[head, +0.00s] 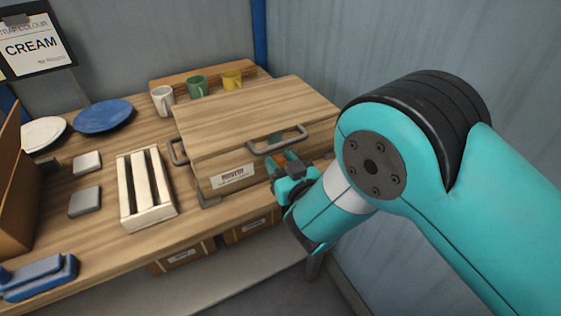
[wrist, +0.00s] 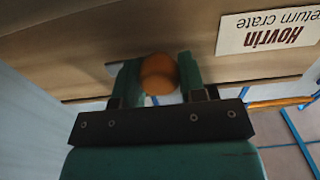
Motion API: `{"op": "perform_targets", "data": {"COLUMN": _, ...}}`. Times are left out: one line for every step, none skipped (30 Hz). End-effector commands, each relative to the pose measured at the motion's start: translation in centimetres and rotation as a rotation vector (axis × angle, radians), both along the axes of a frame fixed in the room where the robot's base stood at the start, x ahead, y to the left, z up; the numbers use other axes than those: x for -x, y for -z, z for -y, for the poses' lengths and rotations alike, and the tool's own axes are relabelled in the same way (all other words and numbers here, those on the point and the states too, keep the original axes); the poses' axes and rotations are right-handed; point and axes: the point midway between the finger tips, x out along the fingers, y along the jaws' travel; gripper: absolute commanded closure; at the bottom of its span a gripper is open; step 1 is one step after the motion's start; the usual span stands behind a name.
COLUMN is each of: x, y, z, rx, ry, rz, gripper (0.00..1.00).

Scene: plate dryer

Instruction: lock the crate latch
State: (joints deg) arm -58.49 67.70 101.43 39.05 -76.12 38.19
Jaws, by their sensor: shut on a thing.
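The wooden crate (head: 232,135) sits on the bench with its lid lying flat on top. A grey handle (head: 277,139) is on its front side and a white label (head: 233,177) is at its front left; the label also shows upside down in the wrist view (wrist: 268,30). My gripper (head: 290,167) is at the crate's front, right of the label. In the wrist view its two fingers (wrist: 159,80) are shut on a round orange-brown knob (wrist: 159,75) at the crate face, which I take to be the latch. The rest of the latch is hidden.
A slatted wooden rack (head: 146,188) stands left of the crate. A blue plate (head: 103,116) lies at the back left. A wall is close on the right.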

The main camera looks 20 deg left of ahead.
Motion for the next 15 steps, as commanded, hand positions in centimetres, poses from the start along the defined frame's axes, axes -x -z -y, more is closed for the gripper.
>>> {"op": "perform_targets", "data": {"x": 0.0, "y": -0.02, "z": 0.0, "rx": 0.002, "ry": 0.0, "rz": 0.002, "gripper": 0.86}}
{"op": "perform_targets", "data": {"x": 0.0, "y": -0.01, "z": 0.0, "rx": 0.003, "ry": 0.0, "rz": 0.004, "gripper": 0.86}}
{"op": "perform_targets", "data": {"x": 0.0, "y": -0.01, "z": 0.0, "rx": 0.007, "ry": 0.0, "rz": 0.008, "gripper": 0.86}}
{"op": "perform_targets", "data": {"x": 0.0, "y": -0.01, "z": 0.0, "rx": 0.011, "ry": 0.0, "rz": 0.013, "gripper": 0.86}}
{"op": "perform_targets", "data": {"x": 0.0, "y": -0.01, "z": 0.0, "rx": 0.015, "ry": 0.0, "rz": 0.018, "gripper": 0.86}}
{"op": "perform_targets", "data": {"x": 0.01, "y": 0.0, "z": 0.0, "rx": 0.023, "ry": 0.0, "rz": 0.027, "gripper": 0.86}}
{"op": "perform_targets", "data": {"x": 0.01, "y": 0.0, "z": 0.0, "rx": 0.03, "ry": 0.0, "rz": 0.035, "gripper": 0.86}}
{"op": "perform_targets", "data": {"x": 0.01, "y": 0.01, "z": 0.0, "rx": 0.037, "ry": 0.0, "rz": 0.044, "gripper": 0.86}}
{"op": "perform_targets", "data": {"x": 0.02, "y": 0.01, "z": -0.01, "rx": 0.05, "ry": 0.0, "rz": 0.059, "gripper": 0.86}}
{"op": "perform_targets", "data": {"x": 0.03, "y": 0.02, "z": -0.01, "rx": 0.06, "ry": 0.0, "rz": 0.071, "gripper": 0.86}}
{"op": "perform_targets", "data": {"x": 0.03, "y": 0.03, "z": -0.01, "rx": 0.072, "ry": 0.0, "rz": 0.086, "gripper": 0.86}}
{"op": "perform_targets", "data": {"x": 0.04, "y": 0.04, "z": -0.01, "rx": 0.089, "ry": 0.0, "rz": 0.105, "gripper": 0.86}}
{"op": "perform_targets", "data": {"x": 0.06, "y": 0.05, "z": -0.02, "rx": 0.103, "ry": 0.0, "rz": 0.121, "gripper": 0.86}}
{"op": "perform_targets", "data": {"x": 0.07, "y": 0.06, "z": -0.03, "rx": 0.118, "ry": 0.0, "rz": 0.14, "gripper": 0.86}}
{"op": "perform_targets", "data": {"x": 0.07, "y": 0.08, "z": -0.04, "rx": 0.139, "ry": 0.0, "rz": 0.165, "gripper": 0.86}}
